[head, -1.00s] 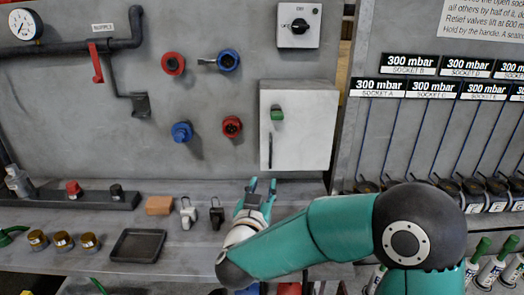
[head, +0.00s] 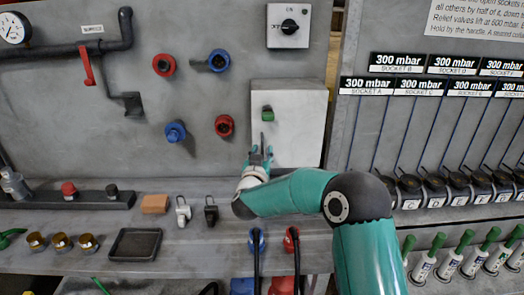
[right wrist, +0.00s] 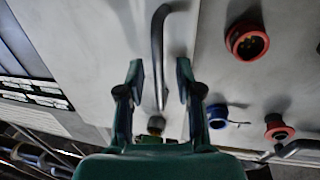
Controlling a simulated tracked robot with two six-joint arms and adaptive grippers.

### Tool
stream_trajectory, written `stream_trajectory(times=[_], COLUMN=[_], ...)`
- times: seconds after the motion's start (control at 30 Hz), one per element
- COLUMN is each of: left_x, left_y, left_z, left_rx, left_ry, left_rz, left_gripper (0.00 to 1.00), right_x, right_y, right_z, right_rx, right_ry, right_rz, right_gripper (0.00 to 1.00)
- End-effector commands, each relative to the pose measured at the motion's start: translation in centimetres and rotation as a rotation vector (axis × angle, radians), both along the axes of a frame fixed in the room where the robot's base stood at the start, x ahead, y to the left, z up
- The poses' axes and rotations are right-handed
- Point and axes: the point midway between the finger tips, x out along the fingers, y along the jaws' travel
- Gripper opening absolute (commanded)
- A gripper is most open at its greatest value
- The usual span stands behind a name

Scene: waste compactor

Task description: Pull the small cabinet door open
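The small cabinet door (head: 302,125) is a pale grey panel on the grey wall and looks closed. A green knob (head: 267,113) sits near its upper left. Its dark vertical bar handle (head: 263,141) is below the knob, at the door's left side. My right gripper (head: 259,156) is open at the handle's lower end. In the right wrist view, the handle (right wrist: 159,60) reaches between the two spread fingers (right wrist: 160,85), with gaps visible on both sides. Contact cannot be seen. My left gripper is not in view.
Red and blue sockets (head: 223,125) are left of the cabinet, with a switch box (head: 290,26) above. The shelf below holds a black tray (head: 135,244), an orange block (head: 154,203) and two padlocks (head: 211,213). Several green-handled tools (head: 455,255) stand at lower right.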

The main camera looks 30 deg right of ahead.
Motion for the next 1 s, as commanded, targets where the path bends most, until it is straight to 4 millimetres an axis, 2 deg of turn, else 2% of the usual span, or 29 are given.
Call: stream_trajectory(times=[0.33,0.53,1.0], left_x=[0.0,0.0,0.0], left_y=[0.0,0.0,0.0], left_z=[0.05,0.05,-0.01], left_rx=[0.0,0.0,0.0], left_ry=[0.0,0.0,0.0], left_rz=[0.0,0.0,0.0], left_gripper=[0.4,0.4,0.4], right_x=[0.25,0.23,0.23], right_y=[-0.2,-0.19,0.0], right_z=[-0.01,0.0,-0.02], right_rx=[0.0,0.0,0.0], right_ry=[0.0,0.0,0.0], right_rz=[0.0,0.0,0.005], right_gripper=[0.33,0.0,0.0])
